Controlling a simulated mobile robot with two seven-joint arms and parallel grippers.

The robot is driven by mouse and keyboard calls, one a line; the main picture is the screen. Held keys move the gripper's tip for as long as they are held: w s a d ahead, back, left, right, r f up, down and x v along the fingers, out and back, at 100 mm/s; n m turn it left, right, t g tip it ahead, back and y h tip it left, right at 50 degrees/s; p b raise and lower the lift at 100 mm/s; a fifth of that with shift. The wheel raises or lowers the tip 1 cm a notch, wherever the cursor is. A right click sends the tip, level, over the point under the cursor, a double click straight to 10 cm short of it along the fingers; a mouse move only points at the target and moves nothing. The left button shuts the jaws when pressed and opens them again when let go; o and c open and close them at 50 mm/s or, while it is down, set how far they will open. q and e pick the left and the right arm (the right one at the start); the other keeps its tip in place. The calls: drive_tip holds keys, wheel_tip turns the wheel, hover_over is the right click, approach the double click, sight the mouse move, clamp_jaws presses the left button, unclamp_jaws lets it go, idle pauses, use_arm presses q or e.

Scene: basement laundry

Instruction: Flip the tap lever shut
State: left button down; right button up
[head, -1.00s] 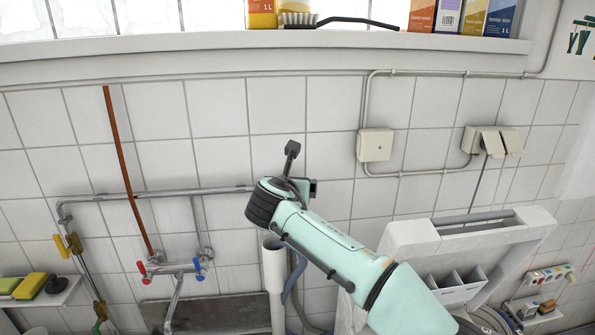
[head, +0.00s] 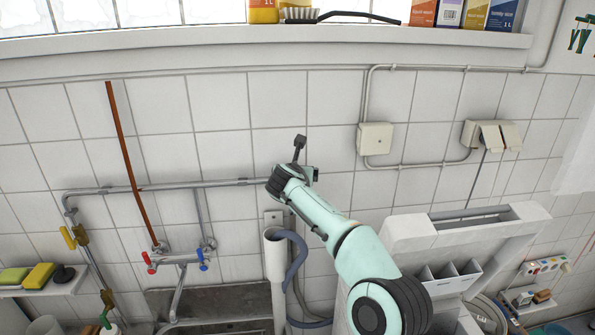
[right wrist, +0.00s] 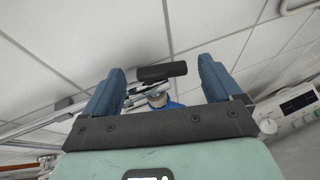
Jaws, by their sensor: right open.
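The tap lever (head: 299,148) is a dark handle that sticks up just beyond the end of my right arm in the head view. In the right wrist view the black lever (right wrist: 162,72) lies crosswise in the gap between my fingers. A brass-coloured ring and a blue part show below it. My right gripper (right wrist: 161,64) is open, with one blue finger on each side of the lever. No contact is visible, and I cannot tell the depth between them. My right arm hides most of the tap body in the head view. My left gripper is not in view.
A metal pipe (head: 160,188) runs along the tiled wall to the tap. A mixer tap (head: 180,260) with red and blue handles is at lower left. A grey hose (head: 292,265) hangs beside a white standpipe (head: 274,255). A junction box (head: 375,139) is right of the lever.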

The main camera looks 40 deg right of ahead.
drive_tip(key=c, duration=1.1)
drive_tip(key=shift+o, duration=0.2)
drive_tip(key=shift+w+a+m+g+h, duration=0.1)
drive_tip(key=shift+a+m+g+h, duration=0.2)
drive_tip(key=shift+m+g+h, duration=0.6)
drive_tip(key=shift+w+a+m+g+h, duration=0.1)
drive_tip(key=shift+a+m+g+h, duration=0.15)
drive_tip(key=shift+m+g+h, duration=0.65)
drive_tip(key=shift+m+g, duration=0.3)
drive_tip(key=shift+m, duration=0.2)
drive_tip(key=o, duration=1.1)
drive_tip(key=shift+c, duration=0.2)
